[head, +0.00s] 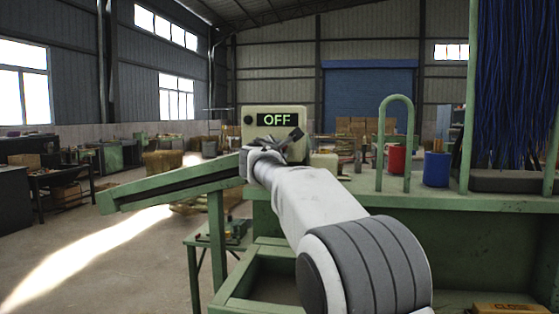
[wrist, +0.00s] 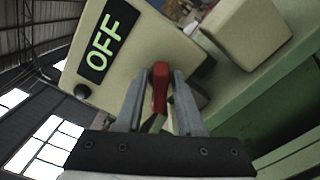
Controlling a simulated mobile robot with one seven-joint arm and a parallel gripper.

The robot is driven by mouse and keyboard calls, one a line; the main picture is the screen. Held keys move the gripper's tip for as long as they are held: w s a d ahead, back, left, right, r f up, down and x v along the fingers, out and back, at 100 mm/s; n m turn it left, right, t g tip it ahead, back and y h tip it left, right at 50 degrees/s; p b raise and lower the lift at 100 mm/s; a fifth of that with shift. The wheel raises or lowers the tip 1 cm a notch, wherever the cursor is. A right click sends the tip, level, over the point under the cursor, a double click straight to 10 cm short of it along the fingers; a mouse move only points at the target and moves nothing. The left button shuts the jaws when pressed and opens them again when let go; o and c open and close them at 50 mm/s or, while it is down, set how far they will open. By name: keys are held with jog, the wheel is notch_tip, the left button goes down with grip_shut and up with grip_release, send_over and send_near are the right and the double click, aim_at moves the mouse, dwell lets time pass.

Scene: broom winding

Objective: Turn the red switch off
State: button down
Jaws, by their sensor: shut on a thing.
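The switch box (head: 254,133) is a beige box at the corner of the green bench, with a dark display (head: 276,120) reading OFF in green. In the wrist view the box (wrist: 140,42) appears tilted, and its display (wrist: 103,42) also reads OFF. The red switch (wrist: 160,88) sticks out from the box between the two grey fingers. My gripper (wrist: 161,79) is shut on the red switch. In the head view my gripper (head: 283,141) is in front of the box, and the red switch is hidden there.
The green bench (head: 330,188) carries a beige block (wrist: 248,32) beside the box, a green hoop (head: 382,140), a red container (head: 396,160) and a blue container (head: 436,168). Blue bristles (head: 515,80) hang at right. A sloping green rail (head: 165,189) extends left. Open floor lies at left.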

jog(key=m+b, duration=0.2)
jog(key=shift+f+m, duration=0.3)
jog(key=shift+m, duration=0.1)
jog(key=shift+m+b, duration=0.85)
jog(key=shift+m, duration=0.75)
jog(key=shift+r, duration=0.1)
jog(key=c, duration=0.8)
grip_release()
jog(key=s+a+b, duration=0.3)
jog(key=s+b, duration=0.2)
jog(key=s, duration=1.2)
jog(key=shift+a, duration=0.15)
